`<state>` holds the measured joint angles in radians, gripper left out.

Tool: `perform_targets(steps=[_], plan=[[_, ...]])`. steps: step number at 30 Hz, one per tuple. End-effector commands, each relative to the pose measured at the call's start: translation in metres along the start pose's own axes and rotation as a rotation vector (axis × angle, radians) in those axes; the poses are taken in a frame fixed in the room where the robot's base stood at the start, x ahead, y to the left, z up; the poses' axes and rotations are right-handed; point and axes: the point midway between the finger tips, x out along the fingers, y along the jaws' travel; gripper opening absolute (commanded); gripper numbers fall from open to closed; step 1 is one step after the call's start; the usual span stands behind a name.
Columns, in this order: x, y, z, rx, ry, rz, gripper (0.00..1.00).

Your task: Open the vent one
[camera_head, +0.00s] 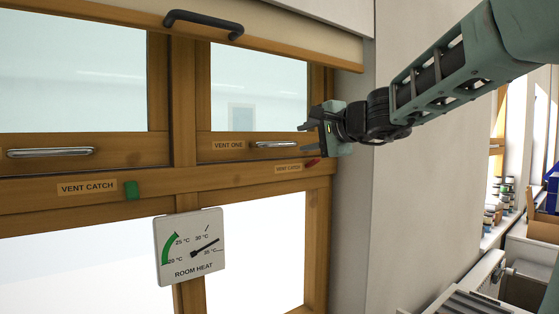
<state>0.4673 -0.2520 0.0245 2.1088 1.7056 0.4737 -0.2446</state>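Vent one (259,86) is the upper right window sash, a pale pane in a wooden frame. Its "VENT ONE" label (228,145) sits on its lower rail, with a silver bar handle (273,144) to the right. The sash looks flush with the frame. A red catch (312,162) sits on the rail below, beside a "VENT CATCH" label (288,168). My gripper (307,127) comes in from the right, close to the handle's right end in the picture. Contact and finger spacing cannot be made out.
The left vent has its own silver handle (50,152) and a green catch (131,190). A "ROOM HEAT" dial (189,246) hangs below the rail. A wooden-edged blind with a black handle (204,22) is above. Boxes and jars stand at far right.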

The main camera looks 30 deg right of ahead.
Motion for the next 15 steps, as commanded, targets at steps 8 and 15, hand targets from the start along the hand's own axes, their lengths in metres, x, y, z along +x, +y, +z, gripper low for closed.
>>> perform_targets(steps=[8,15], plan=[[0.06,-0.001,-0.001,0.004,-0.001,0.003,0.33],[0.1,-0.001,0.0,0.002,-0.002,0.002,0.33]])
